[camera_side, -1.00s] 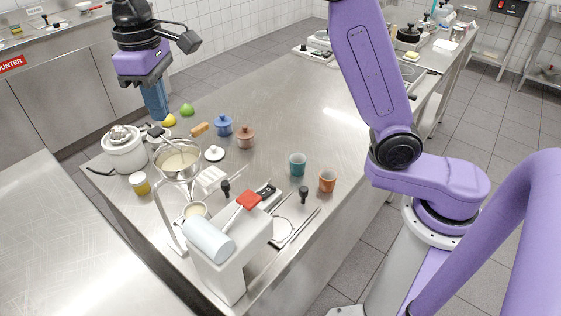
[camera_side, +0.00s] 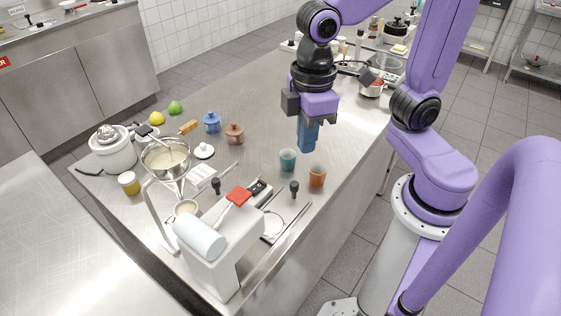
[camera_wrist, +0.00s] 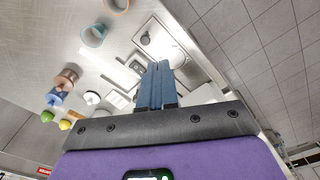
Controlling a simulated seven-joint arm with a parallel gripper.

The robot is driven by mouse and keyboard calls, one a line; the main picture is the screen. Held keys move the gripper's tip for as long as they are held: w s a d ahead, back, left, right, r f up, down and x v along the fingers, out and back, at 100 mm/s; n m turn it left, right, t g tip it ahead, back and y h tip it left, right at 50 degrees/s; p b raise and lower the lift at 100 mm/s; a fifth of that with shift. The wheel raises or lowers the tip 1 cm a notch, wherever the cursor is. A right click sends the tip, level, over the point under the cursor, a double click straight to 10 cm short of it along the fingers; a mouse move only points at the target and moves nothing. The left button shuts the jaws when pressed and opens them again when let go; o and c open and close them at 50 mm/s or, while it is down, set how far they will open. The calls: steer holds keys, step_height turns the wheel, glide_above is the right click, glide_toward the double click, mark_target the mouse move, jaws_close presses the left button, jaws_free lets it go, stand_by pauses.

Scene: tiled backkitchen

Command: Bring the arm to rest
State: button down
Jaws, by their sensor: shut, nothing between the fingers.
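My gripper (camera_side: 307,148) has blue fingers under a purple and black wrist. In the side view it hangs in the air above the steel worktop (camera_side: 262,110), pointing down, behind and above the teal cup (camera_side: 287,160) and the orange cup (camera_side: 317,176). The fingers are together with nothing between them. In the wrist view the two blue fingers (camera_wrist: 157,72) lie side by side.
A blue pot (camera_side: 212,122) and a brown pot (camera_side: 234,134) stand at mid table. The worktop's middle is bare.

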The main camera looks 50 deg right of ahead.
steer(key=s+d+f+n, duration=0.1)
steer(key=s+d+f, duration=0.2)
steer(key=s+d, duration=0.3)
steer(key=shift+s+d+f, duration=0.15)
steer(key=shift+s, duration=0.5)
